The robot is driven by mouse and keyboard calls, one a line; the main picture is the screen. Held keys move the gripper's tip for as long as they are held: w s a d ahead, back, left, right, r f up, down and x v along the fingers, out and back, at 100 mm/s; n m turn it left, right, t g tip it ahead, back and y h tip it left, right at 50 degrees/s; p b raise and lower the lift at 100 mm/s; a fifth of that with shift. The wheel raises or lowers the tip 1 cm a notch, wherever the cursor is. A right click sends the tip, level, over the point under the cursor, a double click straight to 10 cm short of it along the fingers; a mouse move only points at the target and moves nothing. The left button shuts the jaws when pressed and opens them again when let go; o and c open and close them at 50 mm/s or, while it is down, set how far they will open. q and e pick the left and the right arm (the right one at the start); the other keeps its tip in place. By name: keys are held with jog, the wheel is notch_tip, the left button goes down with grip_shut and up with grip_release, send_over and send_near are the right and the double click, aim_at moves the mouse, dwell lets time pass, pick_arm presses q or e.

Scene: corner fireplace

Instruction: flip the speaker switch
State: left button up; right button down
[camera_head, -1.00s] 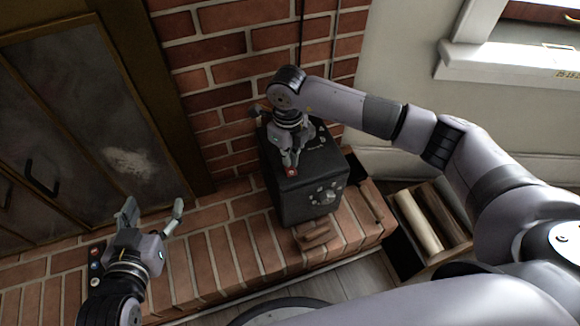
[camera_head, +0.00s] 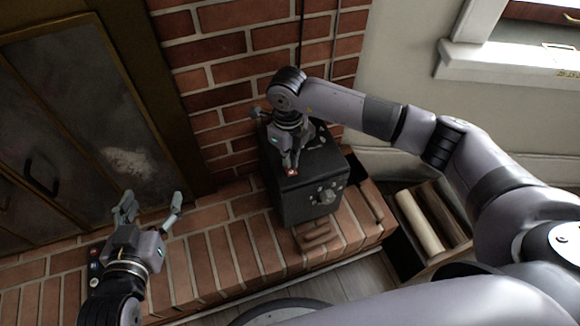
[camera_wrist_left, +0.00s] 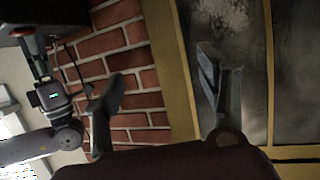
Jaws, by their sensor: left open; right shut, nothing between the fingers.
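The speaker (camera_head: 318,208) is a black box standing on the brick hearth, with several knobs on its front. A small red switch (camera_head: 292,173) shows at the front edge of its top. My right gripper (camera_head: 290,168) points down over the speaker, shut and empty, with its fingertips at the red switch. I cannot tell whether they press it, and the fingers partly cover it. My left gripper (camera_head: 150,202) is open and empty above the hearth to the left, apart from the speaker. Its two fingers also show in the left wrist view (camera_wrist_left: 158,98).
The brick hearth (camera_head: 235,250) runs below a brick wall (camera_head: 230,70) and dark framed doors (camera_head: 75,130). A box with logs (camera_head: 418,222) stands to the right of the speaker. The hearth between my left gripper and the speaker is clear.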

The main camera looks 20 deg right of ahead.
pick_arm(q)
jog(key=shift+w+d+r+t, duration=0.15)
jog(key=shift+r+t, duration=0.15)
jog(key=shift+r, duration=0.15)
pick_arm(e)
jog(key=shift+f, duration=0.15)
jog(key=shift+r, duration=0.3)
jog(key=shift+r+p, duration=0.9)
jog(key=shift+r, duration=0.1)
jog(key=shift+r+p, duration=0.3)
jog(key=shift+r, duration=0.15)
jog(key=shift+r+p, duration=0.45)
jog(key=shift+r, duration=0.2)
jog(key=shift+r+p, duration=0.85)
jog(key=shift+r, duration=0.3)
pick_arm(q)
jog(key=s+a+f+g+y, duration=0.1)
jog(key=s+a+f+g, duration=0.2)
jog(key=s+f+g, duration=0.2)
jog(key=s+a+f+g+y, duration=0.1)
jog(key=s+a+f+g, duration=0.2)
jog(key=s, duration=0.7)
notch_tip(320, 180, down, 2)
jog(key=g, duration=0.3)
jog(key=shift+s+f+n+y, duration=0.2)
jog(key=shift+s+n+y, duration=0.1)
jog(key=shift+s+y, duration=0.1)
